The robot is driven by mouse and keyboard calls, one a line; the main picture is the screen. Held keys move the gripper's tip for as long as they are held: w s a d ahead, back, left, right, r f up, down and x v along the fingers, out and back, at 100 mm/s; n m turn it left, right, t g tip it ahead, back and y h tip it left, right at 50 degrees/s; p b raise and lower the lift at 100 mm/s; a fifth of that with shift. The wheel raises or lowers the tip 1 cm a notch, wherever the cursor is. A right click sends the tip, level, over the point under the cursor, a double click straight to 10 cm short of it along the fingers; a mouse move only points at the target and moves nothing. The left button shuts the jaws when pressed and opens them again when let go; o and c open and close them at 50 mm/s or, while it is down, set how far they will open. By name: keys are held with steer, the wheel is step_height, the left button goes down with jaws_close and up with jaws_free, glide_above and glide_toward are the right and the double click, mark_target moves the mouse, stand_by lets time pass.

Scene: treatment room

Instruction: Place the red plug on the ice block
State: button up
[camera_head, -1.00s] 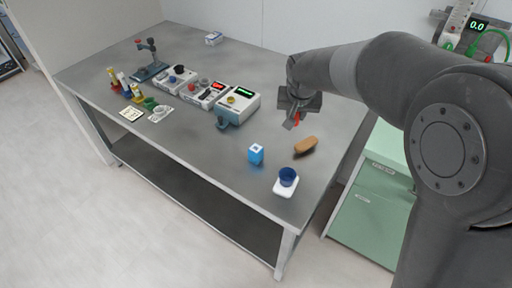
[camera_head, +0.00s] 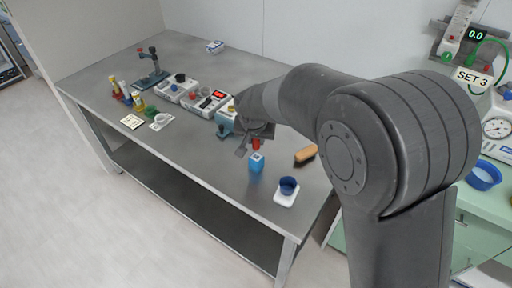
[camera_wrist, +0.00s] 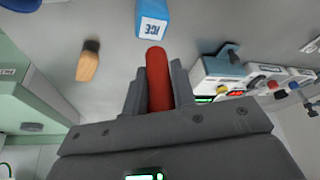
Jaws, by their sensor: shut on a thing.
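The red plug (camera_wrist: 157,78) is held between the two fingers of my gripper (camera_wrist: 155,95) in the wrist view. In the head view the red plug (camera_head: 256,144) shows below my gripper (camera_head: 256,135), just above the ice block (camera_head: 256,163). The ice block is a small blue block with a pale mark on top, standing on the table. In the wrist view its side reads "ICE" (camera_wrist: 152,20), close beyond the plug's tip. A gap or contact between plug and block cannot be told for sure.
An orange-brown piece (camera_head: 305,154) lies right of the ice block. A blue cup (camera_head: 289,185) stands on a white pad (camera_head: 285,200) near the table's front edge. Devices with displays (camera_head: 207,101) stand to the left.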

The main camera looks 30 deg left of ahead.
mark_target(256, 145)
steer(key=shift+f, duration=1.95)
steer(key=shift+f, duration=0.2)
steer(key=o, duration=1)
steer(key=shift+c, duration=0.2)
steer(key=shift+r, duration=0.1)
steer(key=v, duration=1.2)
steer(key=shift+r, duration=0.1)
